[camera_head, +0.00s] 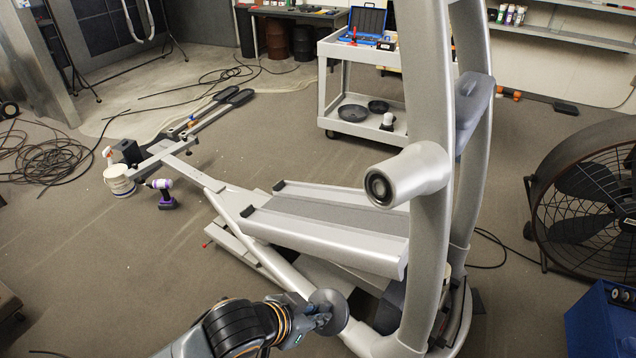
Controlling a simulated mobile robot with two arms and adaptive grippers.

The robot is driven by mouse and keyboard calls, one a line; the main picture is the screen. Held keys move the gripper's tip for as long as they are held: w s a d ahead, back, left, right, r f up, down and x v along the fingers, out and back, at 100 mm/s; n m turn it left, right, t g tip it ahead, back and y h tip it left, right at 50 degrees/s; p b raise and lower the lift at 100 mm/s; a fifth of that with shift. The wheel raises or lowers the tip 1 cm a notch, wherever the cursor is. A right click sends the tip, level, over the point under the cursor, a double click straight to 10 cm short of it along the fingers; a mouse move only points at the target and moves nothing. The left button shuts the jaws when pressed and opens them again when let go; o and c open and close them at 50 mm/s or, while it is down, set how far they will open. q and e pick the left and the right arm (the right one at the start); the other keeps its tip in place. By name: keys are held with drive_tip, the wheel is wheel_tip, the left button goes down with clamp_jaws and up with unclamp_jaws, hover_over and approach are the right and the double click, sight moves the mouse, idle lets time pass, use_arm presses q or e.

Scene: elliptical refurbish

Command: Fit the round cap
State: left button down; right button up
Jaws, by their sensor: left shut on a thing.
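A grey round cap (330,310) is held in my left gripper (306,314), low in the camera_head view. The gripper is shut on the cap near its back, and the cap's disc faces away from the fingers. The elliptical machine (432,80) has a silver frame in the middle and right. A silver cylindrical hub (418,170) sticks out from its upright, with a dark round opening (378,188) at its end. The cap is below and left of this opening, well apart from it. My right gripper is not in view.
A large drum fan (590,195) stands at the right, with a blue toolbox (603,325) below it. A grey tool cart (335,90) stands behind. A purple drill (163,195) and white bucket (119,181) are on the floor at left. Black cables lie on the floor.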

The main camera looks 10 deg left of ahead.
use_arm(q)
drive_tip(key=w+d+r+m+t+h+p, duration=0.1)
drive_tip(key=w+r+t+h+p, duration=0.2)
drive_tip(key=r, duration=0.7)
drive_tip(key=w+r+m+t+h+p, duration=0.15)
drive_tip(key=w+r+h+p, duration=0.3)
drive_tip(key=r, duration=0.55)
drive_tip(key=b+x, duration=0.1)
drive_tip(key=x, duration=0.5)
drive_tip(key=shift+w+f+n+y, duration=0.25)
drive_tip(key=shift+f+n+y, duration=0.1)
drive_tip(key=shift+n, duration=0.1)
drive_tip(key=shift+a, duration=0.1)
drive_tip(key=shift+w+d, duration=0.4)
drive_tip(key=c, duration=1.3)
unclamp_jaws()
drive_tip(key=shift+d, duration=0.1)
